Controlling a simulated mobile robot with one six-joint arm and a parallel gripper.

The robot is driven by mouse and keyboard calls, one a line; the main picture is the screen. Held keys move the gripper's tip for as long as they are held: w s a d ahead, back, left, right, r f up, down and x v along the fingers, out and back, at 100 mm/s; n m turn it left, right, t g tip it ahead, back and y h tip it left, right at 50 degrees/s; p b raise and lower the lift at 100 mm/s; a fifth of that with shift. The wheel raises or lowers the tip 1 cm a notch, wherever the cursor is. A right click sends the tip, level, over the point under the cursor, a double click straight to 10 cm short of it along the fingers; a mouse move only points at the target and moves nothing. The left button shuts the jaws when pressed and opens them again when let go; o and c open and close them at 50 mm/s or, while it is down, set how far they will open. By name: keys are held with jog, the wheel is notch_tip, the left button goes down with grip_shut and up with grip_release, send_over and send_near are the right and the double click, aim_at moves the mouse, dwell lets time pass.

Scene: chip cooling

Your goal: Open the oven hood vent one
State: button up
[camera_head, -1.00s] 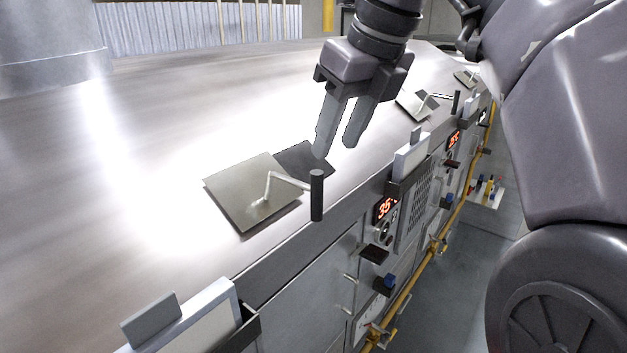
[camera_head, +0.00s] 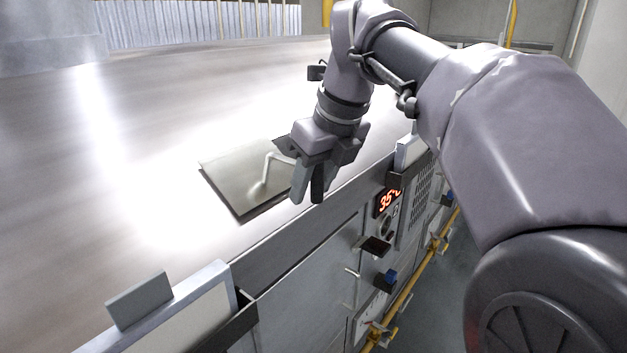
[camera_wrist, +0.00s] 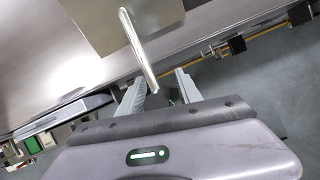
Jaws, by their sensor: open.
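The oven hood vent is a square metal plate (camera_head: 235,180) on the sloped hood top, with a bent rod (camera_head: 268,168) ending in a dark upright grip (camera_head: 317,186). A darker patch shows past the plate's right edge. My gripper (camera_head: 311,190) is open and low at the grip, fingers pointing down. In the wrist view, the plate (camera_wrist: 95,22) and rod (camera_wrist: 136,50) lie ahead, and the rod's end reaches the space between my gripper's fingers (camera_wrist: 160,85). The dark grip shows between them, partly hidden; I cannot tell whether they touch it.
The bright hood top (camera_head: 130,130) is broad and clear to the left. Below its edge is a front panel with a red display (camera_head: 389,200), knobs and a yellow pipe (camera_head: 405,297). A framed panel (camera_head: 165,315) stands at the lower left. My arm hides the farther vents.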

grip_shut()
dwell(1.3)
